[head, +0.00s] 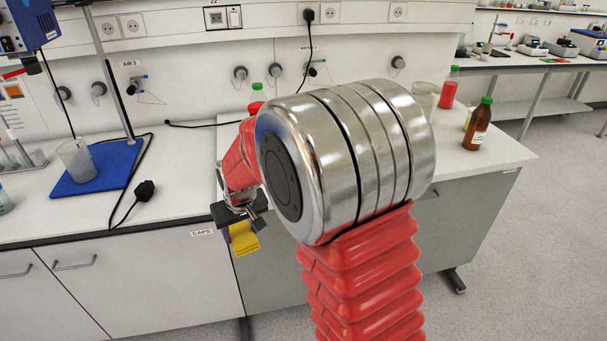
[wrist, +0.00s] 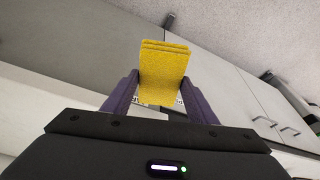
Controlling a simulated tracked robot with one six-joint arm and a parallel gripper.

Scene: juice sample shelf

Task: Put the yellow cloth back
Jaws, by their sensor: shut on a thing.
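The yellow cloth (head: 244,238) hangs below my gripper (head: 240,214) in the head view, in front of the bench front and just under the CAPS label's level at the bench edge. In the wrist view the folded yellow cloth (wrist: 164,68) sits between the two purple fingers of my gripper (wrist: 160,92), which is shut on it. The cloth's layered folded edge shows at its far end. My red-sleeved arm and its large metal joint hide the middle of the bench top in the head view.
A brown bottle with a green cap (head: 478,124), a red-filled bottle (head: 449,90) and a clear beaker (head: 425,98) stand on the right bench. A beaker (head: 76,160) stands on a blue stand base (head: 98,170) at left. A black plug (head: 145,190) lies near the bench edge.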

